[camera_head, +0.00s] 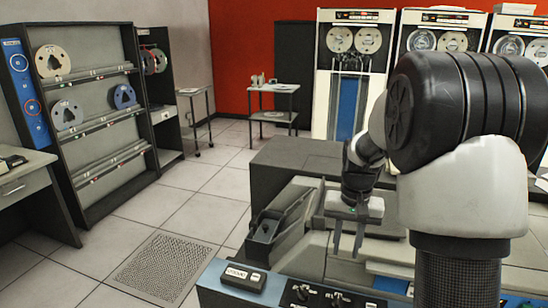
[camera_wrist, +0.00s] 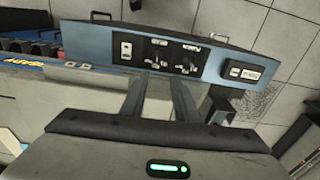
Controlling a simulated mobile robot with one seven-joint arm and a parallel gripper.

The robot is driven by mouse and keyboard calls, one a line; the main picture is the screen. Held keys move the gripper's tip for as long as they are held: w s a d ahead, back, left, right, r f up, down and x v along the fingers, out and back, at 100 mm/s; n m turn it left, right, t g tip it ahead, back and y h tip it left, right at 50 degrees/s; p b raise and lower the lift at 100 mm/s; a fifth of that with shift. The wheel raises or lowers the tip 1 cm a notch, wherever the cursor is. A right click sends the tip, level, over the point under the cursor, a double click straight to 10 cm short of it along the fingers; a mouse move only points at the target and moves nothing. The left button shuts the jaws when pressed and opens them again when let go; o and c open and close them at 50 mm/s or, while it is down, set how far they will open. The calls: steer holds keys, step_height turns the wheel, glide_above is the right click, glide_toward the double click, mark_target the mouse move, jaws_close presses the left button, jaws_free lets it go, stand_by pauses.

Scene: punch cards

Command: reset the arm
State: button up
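My gripper (camera_head: 348,245) points downward above the grey machine with the blue control panel (camera_head: 213,280). Its two fingers stand apart with nothing visible between them. In the wrist view, the fingers of my gripper (camera_wrist: 158,98) show as two dark bars with a gap, in front of the blue panel (camera_wrist: 90,42). The panel carries dark switches and a small black labelled box (camera_wrist: 240,71). My arm fills the right of the head view and hides part of the machine. I see no punch card in the gripper.
A tall rack with tape reels (camera_head: 100,130) stands at the left, beside a desk (camera_head: 22,185). A small cart (camera_head: 272,88) and white tape cabinets (camera_head: 325,90) stand at the back. The tiled floor between rack and machine is clear, apart from a flat vent grille (camera_head: 157,268).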

steer(key=s+a+r+n+t+p, duration=0.2)
steer(key=s+a+r+p, duration=0.2)
steer(key=s+r, duration=0.7)
steer(key=s+a+r+n+t+p, duration=0.2)
steer(key=s+a+r+t+p, duration=0.1)
steer(key=s+r, duration=0.8)
steer(key=shift+s+a+r+p, duration=0.25)
steer(key=shift+a+r+p, duration=0.45)
steer(key=shift+a+r, duration=0.2)
